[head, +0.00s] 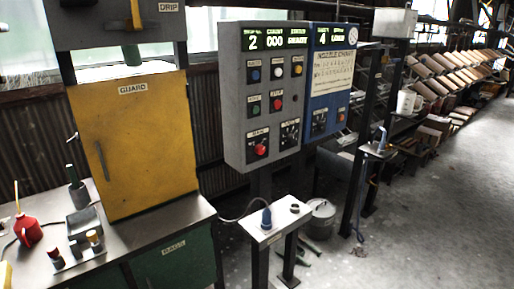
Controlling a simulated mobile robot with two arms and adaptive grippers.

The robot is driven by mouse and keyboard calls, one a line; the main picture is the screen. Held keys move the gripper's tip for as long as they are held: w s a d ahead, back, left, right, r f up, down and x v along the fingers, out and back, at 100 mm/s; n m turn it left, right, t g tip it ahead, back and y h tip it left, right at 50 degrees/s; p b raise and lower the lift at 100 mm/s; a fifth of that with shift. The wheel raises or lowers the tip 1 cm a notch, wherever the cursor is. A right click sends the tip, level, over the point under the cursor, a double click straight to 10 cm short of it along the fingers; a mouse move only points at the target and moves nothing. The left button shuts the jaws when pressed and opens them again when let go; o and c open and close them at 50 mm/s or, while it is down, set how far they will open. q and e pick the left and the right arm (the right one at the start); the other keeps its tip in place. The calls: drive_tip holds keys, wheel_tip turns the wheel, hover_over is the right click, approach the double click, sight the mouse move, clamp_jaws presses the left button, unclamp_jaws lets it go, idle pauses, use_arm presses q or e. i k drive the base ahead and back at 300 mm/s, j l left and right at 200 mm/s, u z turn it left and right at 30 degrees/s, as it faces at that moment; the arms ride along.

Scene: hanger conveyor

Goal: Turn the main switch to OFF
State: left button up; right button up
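A grey control box (236,120) stands on a post near the middle of the head view, with a lit display (275,40) on top. Its front carries several coloured buttons. At its lower left is a red knob (261,149) on a dark plate. At its lower right is a dark rotary selector (289,133). Neither gripper shows in this view.
A blue panel (325,102) adjoins the grey box on the right. A yellow guard (145,150) and a metal bench (130,235) with a red oil can (28,231) stand left. A small white pedestal box (277,222) stands below. Open floor (440,200) lies right.

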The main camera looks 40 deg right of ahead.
sight(259, 149)
drive_tip(key=z, duration=1.25)
